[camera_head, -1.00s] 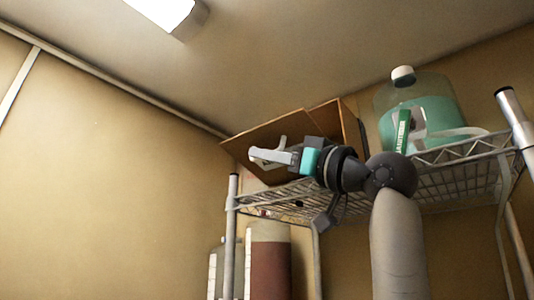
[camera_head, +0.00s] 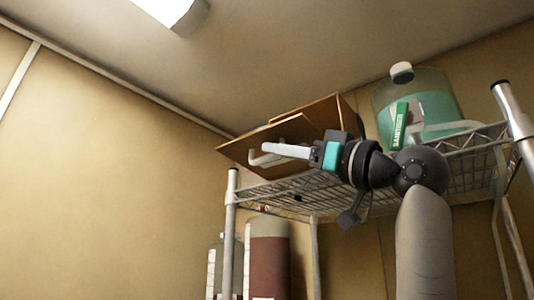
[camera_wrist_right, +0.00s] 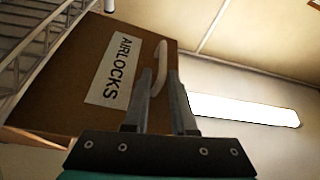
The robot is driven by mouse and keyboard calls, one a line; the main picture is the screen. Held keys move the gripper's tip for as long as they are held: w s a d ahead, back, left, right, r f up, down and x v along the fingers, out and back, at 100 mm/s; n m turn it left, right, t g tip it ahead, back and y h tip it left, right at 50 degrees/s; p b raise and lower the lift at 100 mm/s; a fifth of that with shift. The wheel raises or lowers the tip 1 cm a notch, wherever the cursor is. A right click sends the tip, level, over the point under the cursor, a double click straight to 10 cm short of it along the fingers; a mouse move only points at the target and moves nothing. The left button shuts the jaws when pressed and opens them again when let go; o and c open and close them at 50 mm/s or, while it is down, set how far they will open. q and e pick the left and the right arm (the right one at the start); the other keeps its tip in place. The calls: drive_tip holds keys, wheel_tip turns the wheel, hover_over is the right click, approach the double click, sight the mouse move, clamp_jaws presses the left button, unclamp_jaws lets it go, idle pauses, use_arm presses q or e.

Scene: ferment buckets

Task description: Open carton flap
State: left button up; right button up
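The brown carton (camera_head: 325,112) stands on the top wire shelf in the head view. Its flap (camera_head: 235,148) sticks out toward the left at a slant. A white curved handle (camera_head: 256,157) is on the flap. The right wrist view shows the flap's brown face (camera_wrist_right: 70,85) with an "AIRLOCKS" label (camera_wrist_right: 112,68) and the handle (camera_wrist_right: 160,68). My right gripper (camera_head: 272,150) is at the flap. Its two fingers (camera_wrist_right: 160,78) are apart, with the handle between or just beyond their tips; contact is unclear. My left gripper is not in view.
A clear jug of green liquid (camera_head: 440,100) with a "SANITIZER" label stands on the wire shelf (camera_head: 460,180), right of the carton. Below are tall containers (camera_head: 268,265). A shelf post (camera_head: 229,230) stands at left. The wall left of the shelf is clear.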

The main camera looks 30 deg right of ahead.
use_arm(q)
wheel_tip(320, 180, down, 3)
drive_tip(key=shift+b, duration=1.25)
use_arm(e)
drive_tip(key=v, duration=1.1)
drive_tip(key=shift+s, duration=0.15)
